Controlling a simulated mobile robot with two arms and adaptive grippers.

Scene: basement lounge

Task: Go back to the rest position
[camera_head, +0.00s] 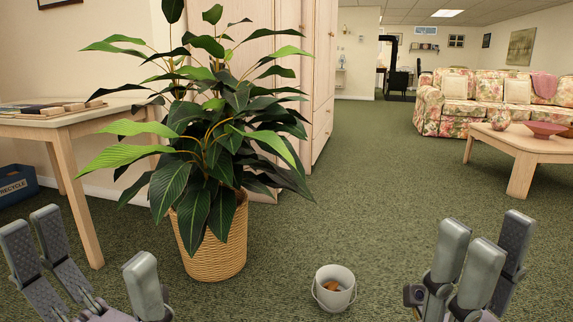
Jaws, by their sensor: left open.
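My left gripper (90,262) is at the lower left, with its fingers spread wide and nothing between them. It is in front of the wooden side table and to the left of the plant's basket. My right gripper (482,250) is at the lower right, fingers pointing up. Its fingers overlap in this view, so I cannot tell how far apart they are; I see no object in them. Both grippers are raised in the foreground, and their wrists are cut off by the bottom edge.
A leafy plant in a woven basket (214,245) stands ahead on the left. A small white bucket (334,290) with something orange-brown inside is on the carpet between the grippers. A side table (75,121) is left, a coffee table (510,146) right. Carpet is clear in the middle.

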